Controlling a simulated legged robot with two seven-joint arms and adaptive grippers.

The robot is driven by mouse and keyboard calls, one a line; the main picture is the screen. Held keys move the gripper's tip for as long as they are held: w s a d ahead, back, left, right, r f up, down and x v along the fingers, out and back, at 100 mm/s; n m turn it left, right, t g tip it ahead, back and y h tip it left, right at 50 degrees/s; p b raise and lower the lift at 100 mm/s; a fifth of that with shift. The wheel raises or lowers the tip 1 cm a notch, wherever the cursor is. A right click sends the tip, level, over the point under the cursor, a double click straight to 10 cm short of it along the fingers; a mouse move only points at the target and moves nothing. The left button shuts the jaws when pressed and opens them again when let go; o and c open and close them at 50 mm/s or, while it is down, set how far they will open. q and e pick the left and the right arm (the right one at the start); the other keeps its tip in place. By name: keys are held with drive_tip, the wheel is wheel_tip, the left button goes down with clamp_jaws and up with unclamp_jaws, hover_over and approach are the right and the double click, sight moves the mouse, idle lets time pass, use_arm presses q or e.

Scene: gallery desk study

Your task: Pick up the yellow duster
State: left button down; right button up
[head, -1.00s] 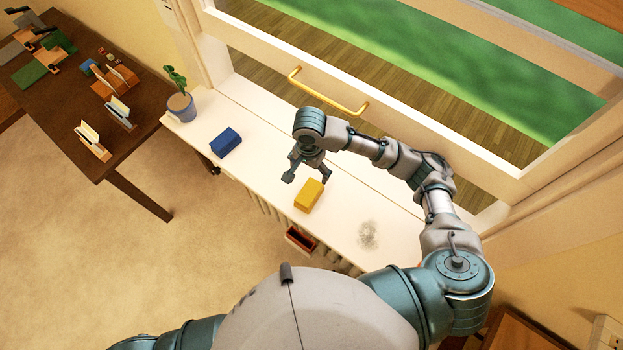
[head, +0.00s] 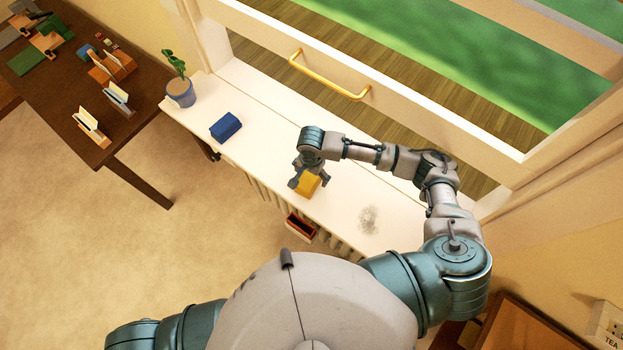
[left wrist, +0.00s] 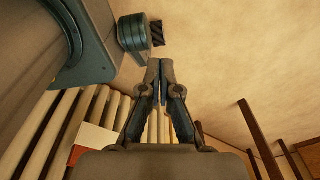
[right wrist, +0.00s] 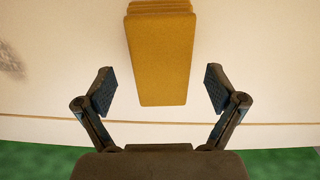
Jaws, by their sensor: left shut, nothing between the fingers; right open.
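The yellow duster (head: 308,186) lies on the white sill, partly hidden by my right gripper (head: 309,180) in the head view. In the right wrist view the duster (right wrist: 160,58) is a yellow block between and ahead of the open fingers. My right gripper (right wrist: 160,90) has a finger on either side of the duster's near end, with a gap on both sides. My left gripper (left wrist: 159,68) is shut and empty in the left wrist view, away from the duster; it is not seen in the head view.
A blue block (head: 225,127) and a potted plant (head: 180,94) stand on the sill (head: 265,140) to the left. A grey smudge (head: 369,220) marks the sill to the right. A window rail with a yellow handle (head: 328,77) runs behind. A red tray (head: 300,226) hangs below the front edge.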

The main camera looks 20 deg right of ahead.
sight(311, 177)
wheel_tip(311, 177, down, 3)
drive_tip(key=b, duration=0.3)
drive_tip(key=shift+a+f, duration=0.15)
drive_tip(key=shift+a+r, duration=0.2)
drive_tip(key=shift+a, duration=0.05)
drive_tip(key=c, duration=0.7)
drive_tip(key=shift+s+d, duration=0.1)
drive_tip(key=shift+d, duration=0.15)
drive_tip(key=c, duration=0.6)
use_arm(q)
drive_tip(key=f, duration=0.2)
drive_tip(key=a+f, duration=0.1)
drive_tip(key=f, duration=0.1)
drive_tip(key=shift+s, duration=0.25)
use_arm(e)
drive_tip(key=shift+o, duration=0.2)
